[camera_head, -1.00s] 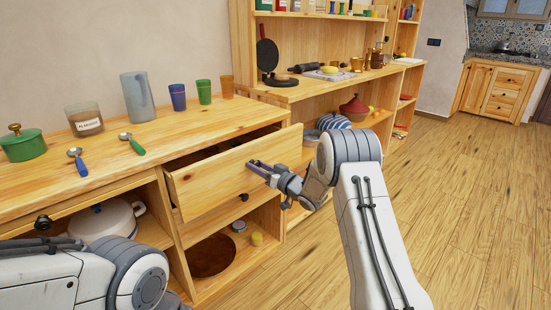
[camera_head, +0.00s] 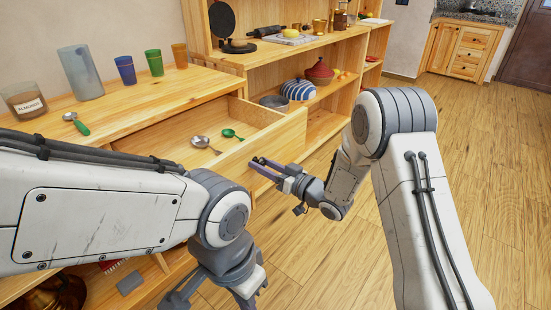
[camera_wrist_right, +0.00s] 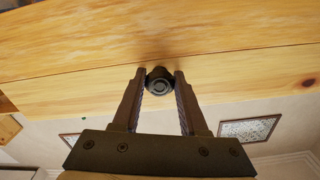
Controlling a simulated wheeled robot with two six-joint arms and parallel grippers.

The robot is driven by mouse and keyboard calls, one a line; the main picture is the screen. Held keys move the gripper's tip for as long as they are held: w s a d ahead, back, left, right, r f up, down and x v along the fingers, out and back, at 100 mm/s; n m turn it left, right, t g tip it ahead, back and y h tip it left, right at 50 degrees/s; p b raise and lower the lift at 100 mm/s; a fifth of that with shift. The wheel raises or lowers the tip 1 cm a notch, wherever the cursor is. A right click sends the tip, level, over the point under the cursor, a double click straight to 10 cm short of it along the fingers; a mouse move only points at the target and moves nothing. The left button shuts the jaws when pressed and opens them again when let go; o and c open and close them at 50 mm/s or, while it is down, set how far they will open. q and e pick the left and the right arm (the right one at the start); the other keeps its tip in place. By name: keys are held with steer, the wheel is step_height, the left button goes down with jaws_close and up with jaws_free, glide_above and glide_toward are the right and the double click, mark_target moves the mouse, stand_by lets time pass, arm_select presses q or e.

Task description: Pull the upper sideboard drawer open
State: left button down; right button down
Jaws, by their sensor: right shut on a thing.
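The upper sideboard drawer (camera_head: 285,137) is pulled well out, and its inside shows a metal spoon (camera_head: 205,143) and a green spoon (camera_head: 231,134). My right gripper (camera_head: 257,163) is at the outside of the drawer front. In the right wrist view, the dark round drawer knob (camera_wrist_right: 159,82) sits between the fingertips of the right gripper (camera_wrist_right: 160,80), which is shut on it. The drawer front (camera_wrist_right: 70,62) fills the upper part of that view. My left gripper (camera_head: 215,295) hangs low at the bottom edge; its fingertips are cut off.
The sideboard top (camera_head: 150,92) holds a jar (camera_head: 24,101), a tall grey glass (camera_head: 80,72), several coloured cups and a green-handled spoon. My left arm covers the sideboard's lower left part. An open shelf unit (camera_head: 290,54) stands beyond the drawer. Clear wooden floor (camera_head: 470,150) lies to the right.

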arm_select(q)
steer(key=shift+d, duration=0.4)
arm_select(e)
steer(key=shift+s+d, duration=0.3)
steer(key=shift+s, duration=0.05)
steer(key=shift+c, duration=2.2)
jaws_free()
arm_select(q)
steer(key=shift+r+p, duration=0.45)
steer(key=shift+r, duration=0.05)
arm_select(e)
steer(key=v, duration=1)
steer(key=shift+d, duration=0.2)
steer(key=shift+s, duration=0.1)
